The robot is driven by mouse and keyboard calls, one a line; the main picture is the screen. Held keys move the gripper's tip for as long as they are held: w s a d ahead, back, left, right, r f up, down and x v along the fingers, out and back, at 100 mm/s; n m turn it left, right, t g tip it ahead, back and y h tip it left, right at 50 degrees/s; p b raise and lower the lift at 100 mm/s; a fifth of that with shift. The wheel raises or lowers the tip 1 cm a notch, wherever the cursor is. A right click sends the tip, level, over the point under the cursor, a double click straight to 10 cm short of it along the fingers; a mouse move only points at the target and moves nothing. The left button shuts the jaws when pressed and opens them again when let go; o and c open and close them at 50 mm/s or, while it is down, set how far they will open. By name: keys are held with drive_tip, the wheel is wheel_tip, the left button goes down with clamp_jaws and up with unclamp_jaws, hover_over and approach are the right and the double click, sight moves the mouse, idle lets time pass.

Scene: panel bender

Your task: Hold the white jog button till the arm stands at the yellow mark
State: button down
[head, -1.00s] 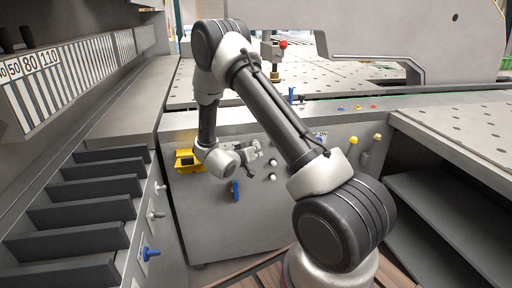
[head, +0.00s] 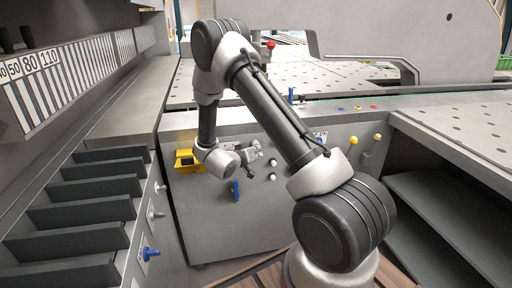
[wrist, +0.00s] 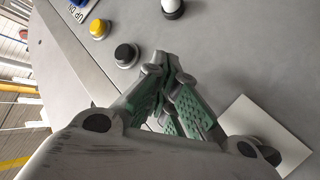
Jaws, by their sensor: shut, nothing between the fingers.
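My gripper (head: 254,149) is shut and empty, its tips at the grey front panel (head: 215,220) of the machine. In the wrist view the closed fingertips (wrist: 163,58) point at the panel, and whatever lies under them is hidden. Two white buttons (head: 272,162) (head: 272,177) show just right of and below the gripper in the head view. A white-capped button (wrist: 172,7) shows at the top of the wrist view, apart from the fingertips. The machine's large grey arm (head: 400,30) stands over the perforated table. A red knob (head: 271,44) shows beside my arm. I cannot make out the yellow mark.
A slotted rack (head: 95,210) stands at left.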

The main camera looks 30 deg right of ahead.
drive_tip(key=shift+s+a, duration=0.25)
drive_tip(key=shift+s, duration=0.45)
drive_tip(key=s, duration=0.2)
drive_tip(key=s+a, duration=0.1)
drive_tip(key=s, duration=0.2)
drive_tip(key=shift+a, duration=0.15)
drive_tip(key=shift+w, duration=0.1)
idle(0.6)
